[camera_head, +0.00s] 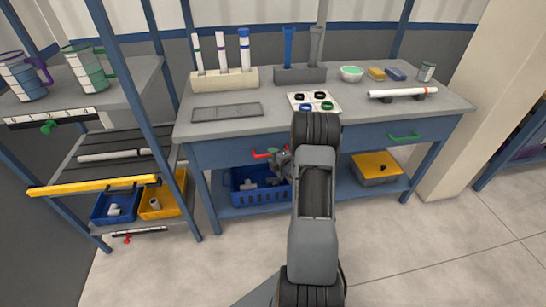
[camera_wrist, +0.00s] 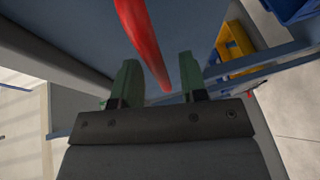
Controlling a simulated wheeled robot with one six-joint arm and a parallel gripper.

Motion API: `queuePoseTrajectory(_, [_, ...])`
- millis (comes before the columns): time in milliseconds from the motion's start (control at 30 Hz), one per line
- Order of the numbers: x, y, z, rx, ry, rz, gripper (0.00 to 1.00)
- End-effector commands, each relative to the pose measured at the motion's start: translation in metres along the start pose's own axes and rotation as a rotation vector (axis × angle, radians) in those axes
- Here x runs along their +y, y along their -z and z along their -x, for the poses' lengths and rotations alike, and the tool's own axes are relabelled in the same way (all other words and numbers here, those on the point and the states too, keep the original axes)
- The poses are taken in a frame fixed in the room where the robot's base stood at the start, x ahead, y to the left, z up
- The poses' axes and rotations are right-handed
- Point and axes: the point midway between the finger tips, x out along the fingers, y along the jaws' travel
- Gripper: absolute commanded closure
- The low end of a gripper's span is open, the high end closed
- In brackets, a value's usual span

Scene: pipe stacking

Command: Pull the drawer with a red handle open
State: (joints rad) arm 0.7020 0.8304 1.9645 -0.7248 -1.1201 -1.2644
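The drawer (camera_head: 222,153) with the red handle (camera_head: 262,154) is at the left of the workbench front and looks closed. My gripper (camera_head: 282,160) is at the right end of this handle, partly hidden by my arm. In the wrist view my gripper (camera_wrist: 160,80) is open, with two green fingers apart. The red handle (camera_wrist: 143,40) runs down from the top edge and its lower end shows in the gap between the fingers. The fingers do not look closed on it; I cannot tell whether they touch it.
A green-handled drawer (camera_head: 403,137) is at the right of the bench (camera_head: 420,104). A blue crate (camera_head: 250,197) and a yellow-lidded box (camera_head: 376,168) stand on the lower shelf. A shelf rack with a yellow bar (camera_head: 92,187) is at left. The floor in front is clear.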

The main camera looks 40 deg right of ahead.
Motion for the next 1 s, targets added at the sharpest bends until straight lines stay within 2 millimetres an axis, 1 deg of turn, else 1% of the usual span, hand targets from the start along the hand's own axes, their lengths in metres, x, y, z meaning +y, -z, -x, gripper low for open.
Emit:
queuePoseTrajectory(333, [0.0001,-0.0001,-0.0025,0.000,-0.001,-0.001,0.61])
queuePoseTrajectory(733, [0.0001,0.0000,-0.0023,0.000,0.000,-0.001,0.99])
queuePoseTrajectory(767, [0.0001,0.0000,-0.0023,0.000,-0.001,-0.001,1.00])
queuePoseTrajectory(1000, [0.0001,0.0000,-0.0023,0.000,0.000,-0.001,1.00])
